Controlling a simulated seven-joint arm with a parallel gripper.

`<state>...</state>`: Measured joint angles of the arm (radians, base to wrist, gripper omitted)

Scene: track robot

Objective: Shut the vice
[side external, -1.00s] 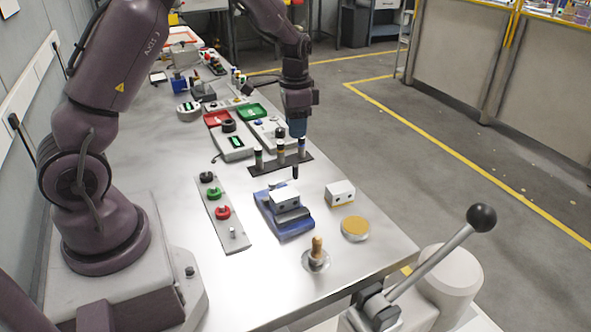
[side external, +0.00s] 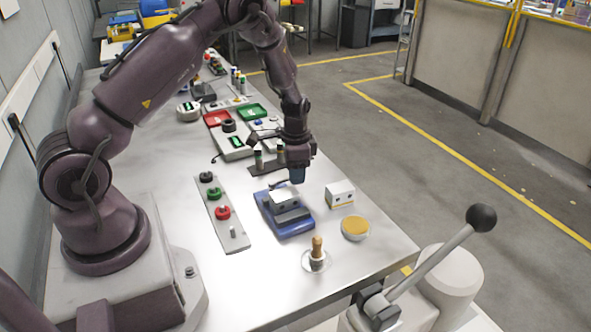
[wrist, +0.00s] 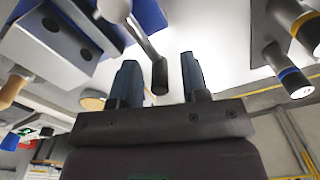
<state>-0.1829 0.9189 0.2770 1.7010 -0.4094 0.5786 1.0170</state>
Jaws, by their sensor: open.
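The vice (side external: 285,222) is blue with grey parts and stands on the bench, with a pale block (side external: 283,197) that has dark holes seated at its top. Its blue body also shows at the top of the wrist view (wrist: 145,14). A grey bar handle with a dark end (wrist: 159,77) reaches from the vice to between my fingers. My gripper (side external: 297,180) is low at the vice's far end, pointing down. In the wrist view my gripper (wrist: 160,72) is open, one blue finger on each side of the handle end. Whether a finger touches it, I cannot tell.
A second white block (side external: 340,193) and a round tan-topped dish (side external: 355,228) lie right of the vice. A wooden-handled tool (side external: 317,254) stands in front. A button panel (side external: 221,213) is on the left. A rack with dark cylinders (side external: 258,160) stands close behind my gripper.

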